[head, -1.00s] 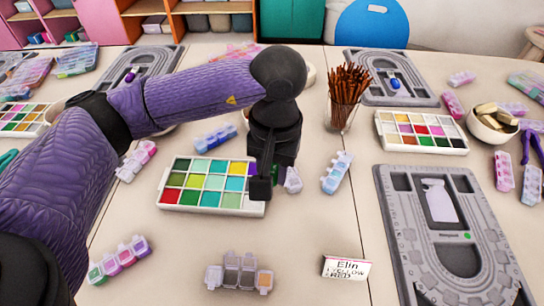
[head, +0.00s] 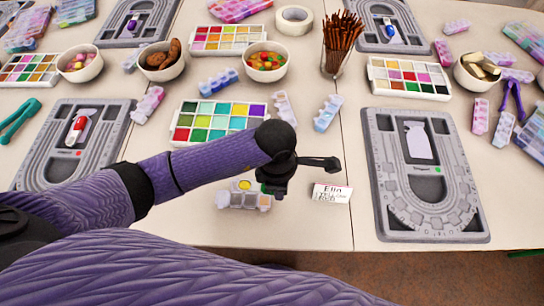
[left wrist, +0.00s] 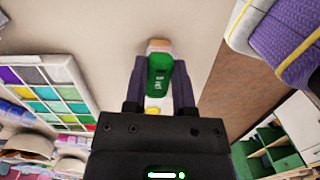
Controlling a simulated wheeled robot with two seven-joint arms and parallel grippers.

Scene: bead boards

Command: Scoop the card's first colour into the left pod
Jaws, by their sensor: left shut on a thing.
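The bead tray (head: 215,123), a white box of coloured squares with yellow in its top row, lies behind my arm. A clear pod strip (head: 235,201) lies at the front, with a round yellow patch (head: 243,185) at its back edge; I cannot tell whether that is in the strip or above it. The card (head: 331,193), headed "Elin", stands right of it; the earlier view reads yellow, then red. My left gripper (left wrist: 158,75) is shut on a green labelled piece (left wrist: 159,68), over the strip. Yellow also shows between the fingers (left wrist: 152,111). My right gripper is out of view.
A grey bead board (head: 390,215) lies right of the card, another (head: 45,150) at the left. Bowls (head: 266,72), a jar of brown sticks (head: 338,60) and other pod strips (head: 327,115) stand behind. The front table edge is close to the strip.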

